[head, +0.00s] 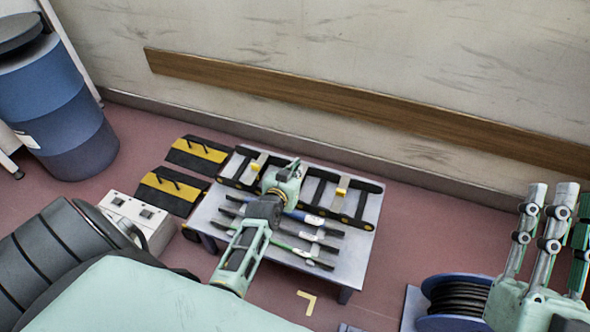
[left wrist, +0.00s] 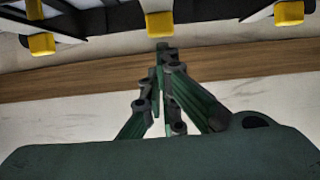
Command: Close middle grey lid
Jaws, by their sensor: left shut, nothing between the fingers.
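A black frame (head: 369,206) with several bays lies along the back of a low grey table. Narrow pale-grey lids with yellow ends show at its left (head: 258,163) and right (head: 342,186). The middle lid is hidden behind my left gripper (head: 294,168) in the head view. In the left wrist view its yellow tab (left wrist: 158,23) shows just beyond the closed fingertips (left wrist: 164,50); I cannot tell whether they touch. The lid's angle is unclear. My right gripper (head: 547,215) is open and empty at the right edge, well away from the table.
Dark bars with green and blue parts lie on the low table (head: 345,269). Black-and-yellow plates (head: 171,190) lie left of it. A white box (head: 137,222), a blue barrel (head: 58,115) and a cable reel (head: 455,298) stand around. The wall has a wooden rail (head: 370,107).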

